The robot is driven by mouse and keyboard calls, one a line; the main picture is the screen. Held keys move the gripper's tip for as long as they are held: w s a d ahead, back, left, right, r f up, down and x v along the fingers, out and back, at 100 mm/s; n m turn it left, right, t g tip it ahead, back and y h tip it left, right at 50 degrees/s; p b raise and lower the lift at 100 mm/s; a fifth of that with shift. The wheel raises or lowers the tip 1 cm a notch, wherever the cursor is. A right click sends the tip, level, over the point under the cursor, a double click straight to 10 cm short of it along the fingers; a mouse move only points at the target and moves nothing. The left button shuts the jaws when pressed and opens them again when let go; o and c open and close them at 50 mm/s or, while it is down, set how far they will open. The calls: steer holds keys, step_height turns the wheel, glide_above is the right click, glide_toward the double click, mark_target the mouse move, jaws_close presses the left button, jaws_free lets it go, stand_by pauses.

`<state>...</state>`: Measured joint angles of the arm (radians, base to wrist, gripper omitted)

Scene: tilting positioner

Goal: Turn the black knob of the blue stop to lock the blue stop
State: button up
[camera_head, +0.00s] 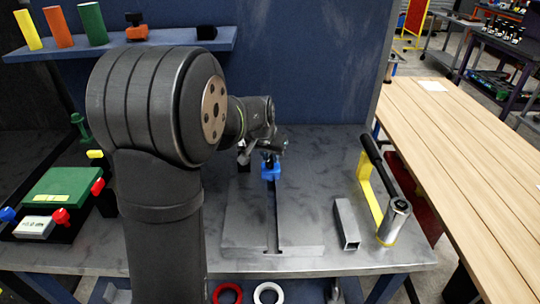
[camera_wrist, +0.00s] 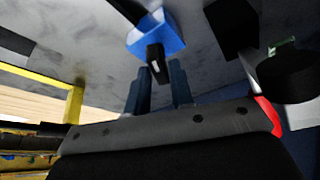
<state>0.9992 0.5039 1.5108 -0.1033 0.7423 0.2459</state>
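The blue stop (camera_head: 270,174) sits on the slot of the grey slotted plate (camera_head: 240,225), towards its far end. In the wrist view the blue stop (camera_wrist: 162,34) shows at the top middle, with its black knob (camera_wrist: 154,53) on the side facing me; the knob is bar-shaped with a pale mark. My gripper (camera_wrist: 160,72) is open, its two dark fingers apart, with the lower end of the knob at or just beyond the gap between the fingertips. I cannot tell whether they touch it. In the head view my wrist hides most of my gripper and the knob.
A yellow bracket with a black-handled cylinder (camera_head: 397,207) and a grey square tube (camera_head: 346,224) stand right of the plate. A green box (camera_head: 62,187) with red knobs is at the left. A shelf (camera_head: 185,43) with coloured pieces hangs behind. The plate's front part is clear.

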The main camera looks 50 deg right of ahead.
steer(key=shift+o, duration=1.1)
steer(key=v, duration=1.7)
steer(key=shift+r, duration=0.2)
steer(key=shift+o, duration=0.2)
